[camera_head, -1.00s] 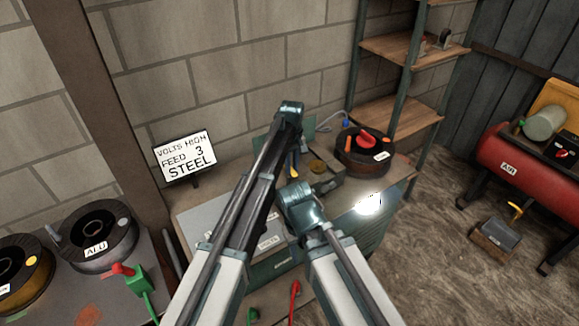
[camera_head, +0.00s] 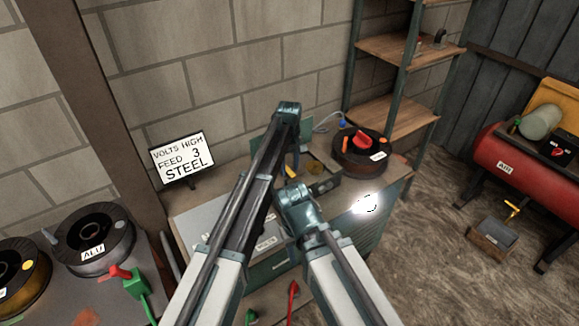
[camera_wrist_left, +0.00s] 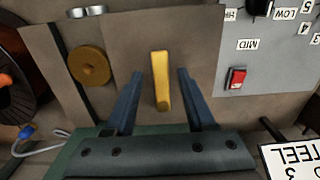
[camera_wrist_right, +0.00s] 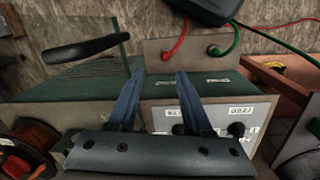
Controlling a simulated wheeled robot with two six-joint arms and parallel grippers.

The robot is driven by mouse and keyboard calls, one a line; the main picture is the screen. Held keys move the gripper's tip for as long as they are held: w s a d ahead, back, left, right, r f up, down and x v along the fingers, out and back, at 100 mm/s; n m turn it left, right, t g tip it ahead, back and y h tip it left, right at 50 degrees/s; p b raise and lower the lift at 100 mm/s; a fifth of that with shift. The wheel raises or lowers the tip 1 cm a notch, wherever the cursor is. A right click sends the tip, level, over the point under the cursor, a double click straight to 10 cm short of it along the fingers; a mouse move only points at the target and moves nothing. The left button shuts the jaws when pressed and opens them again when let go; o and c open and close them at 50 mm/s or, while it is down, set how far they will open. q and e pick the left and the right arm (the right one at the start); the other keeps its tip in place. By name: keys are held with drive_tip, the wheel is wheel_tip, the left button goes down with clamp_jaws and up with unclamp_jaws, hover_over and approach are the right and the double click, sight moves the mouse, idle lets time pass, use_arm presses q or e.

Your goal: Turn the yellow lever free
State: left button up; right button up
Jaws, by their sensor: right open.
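The yellow lever (camera_wrist_left: 160,80) stands between the two blue fingers of my left gripper (camera_wrist_left: 160,72) in the left wrist view. The fingers are open, with a visible gap on each side of the lever. In the head view only a small yellow bit of the lever (camera_head: 291,172) shows beside my left arm, above the grey cabinet. My right gripper (camera_wrist_right: 160,73) is open and empty in the right wrist view, facing the front of the cabinet with red and green cables. Its fingertips are hidden in the head view.
A brass disc (camera_wrist_left: 89,66) sits beside the lever, and a panel with a red switch (camera_wrist_left: 235,78) lies on its other side. A dark wire spool (camera_head: 362,150) stands on the cabinet. A sign (camera_head: 183,158) reads VOLTS HIGH, FEED 3, STEEL.

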sight(290, 170)
use_arm(q)
wheel_tip(290, 170, up, 14)
drive_tip(key=p, duration=1.4)
drive_tip(key=shift+f, duration=0.1)
